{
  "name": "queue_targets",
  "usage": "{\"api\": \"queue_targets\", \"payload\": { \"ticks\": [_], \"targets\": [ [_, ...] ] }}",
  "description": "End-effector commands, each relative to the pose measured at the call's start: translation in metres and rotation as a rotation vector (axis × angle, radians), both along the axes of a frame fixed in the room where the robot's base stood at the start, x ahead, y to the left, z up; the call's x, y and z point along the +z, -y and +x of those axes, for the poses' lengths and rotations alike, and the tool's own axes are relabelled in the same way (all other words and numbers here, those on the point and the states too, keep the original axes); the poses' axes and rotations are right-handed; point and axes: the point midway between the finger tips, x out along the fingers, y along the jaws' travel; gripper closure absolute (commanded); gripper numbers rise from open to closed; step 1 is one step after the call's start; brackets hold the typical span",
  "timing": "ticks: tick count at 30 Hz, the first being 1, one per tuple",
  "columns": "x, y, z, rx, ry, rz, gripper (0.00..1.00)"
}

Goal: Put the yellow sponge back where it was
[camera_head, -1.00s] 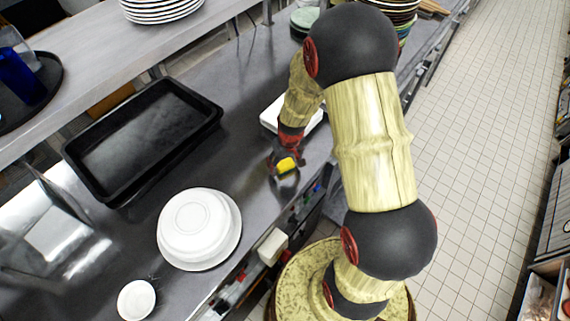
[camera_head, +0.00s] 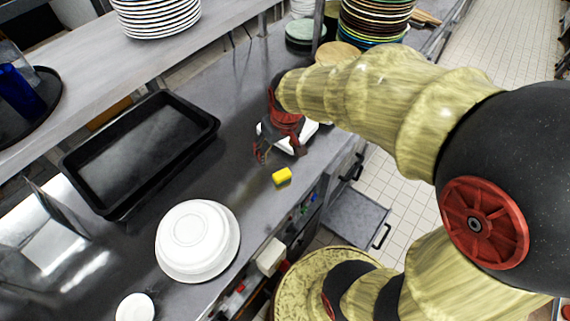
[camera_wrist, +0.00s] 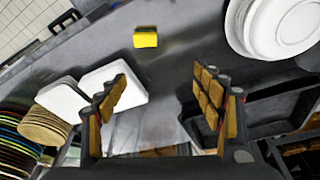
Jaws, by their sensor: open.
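The yellow sponge (camera_head: 282,176) lies on the grey steel counter near its front edge, with nothing touching it. It also shows in the wrist view (camera_wrist: 146,38), top centre, apart from the fingers. My gripper (camera_head: 276,153) is just behind the sponge in the head view, over the counter beside a white dish. In the wrist view my gripper (camera_wrist: 160,100) has its two fingers wide apart with nothing between them.
White square dishes (camera_wrist: 72,98) sit close to my gripper. A black tray (camera_head: 75,163) lies left on the counter. Stacked white bowls and plates (camera_head: 197,238) stand front left. Coloured plates (camera_head: 375,22) are stacked at the back. Bare counter surrounds the sponge.

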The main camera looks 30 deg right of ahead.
Motion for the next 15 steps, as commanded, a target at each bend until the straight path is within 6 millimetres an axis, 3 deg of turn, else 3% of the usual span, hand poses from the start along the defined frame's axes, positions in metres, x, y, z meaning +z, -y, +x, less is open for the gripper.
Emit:
{"api": "queue_targets", "payload": {
  "ticks": [1,6,9,15],
  "targets": [
    [0.026,-0.010,-0.013,0.006,0.036,-0.003,0.33],
    [0.086,-0.035,-0.064,0.008,0.118,-0.001,0.33],
    [0.108,-0.045,-0.094,0.007,0.159,0.004,0.33],
    [0.128,-0.054,-0.133,0.004,0.207,0.013,0.33]
  ]
}}
